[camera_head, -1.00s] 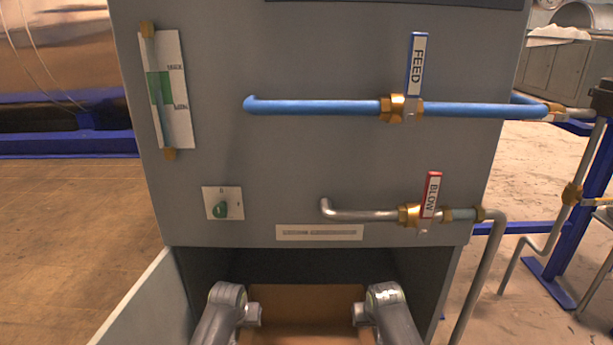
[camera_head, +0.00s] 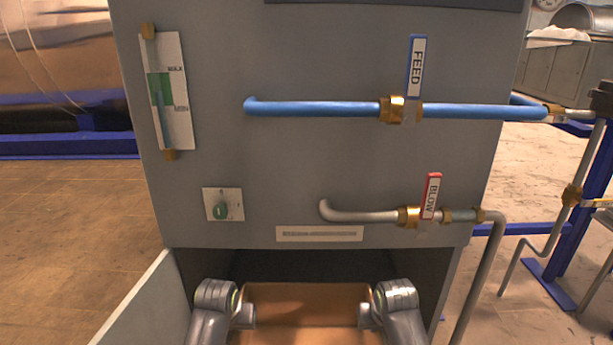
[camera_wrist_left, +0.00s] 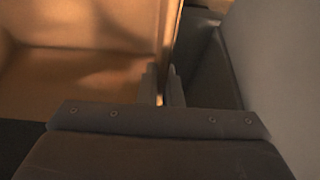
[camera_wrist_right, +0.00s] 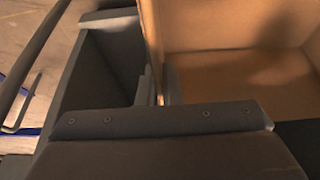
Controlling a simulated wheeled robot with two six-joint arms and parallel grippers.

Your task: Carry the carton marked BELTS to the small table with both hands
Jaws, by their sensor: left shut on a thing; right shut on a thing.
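A brown open-topped carton (camera_head: 306,296) sits between my two arms at the bottom of the head view, in front of the dark opening under the grey panel. No BELTS marking shows. In the left wrist view, my left gripper (camera_wrist_left: 163,88) is shut on one side wall of the carton (camera_wrist_left: 80,68). In the right wrist view, my right gripper (camera_wrist_right: 159,88) is shut on the opposite side wall of the carton (camera_wrist_right: 220,25). The inside shown in the wrist views looks empty. The carton's lower part is hidden. The small table cannot be made out.
The grey cabinet (camera_head: 300,165) stands close ahead, with a blue FEED pipe (camera_head: 320,107) and a BLOW pipe (camera_head: 365,216). A pale open door panel (camera_head: 140,305) is left of the carton. Grey pipes (camera_head: 490,260) stand at right. Open floor (camera_head: 70,230) shows at left.

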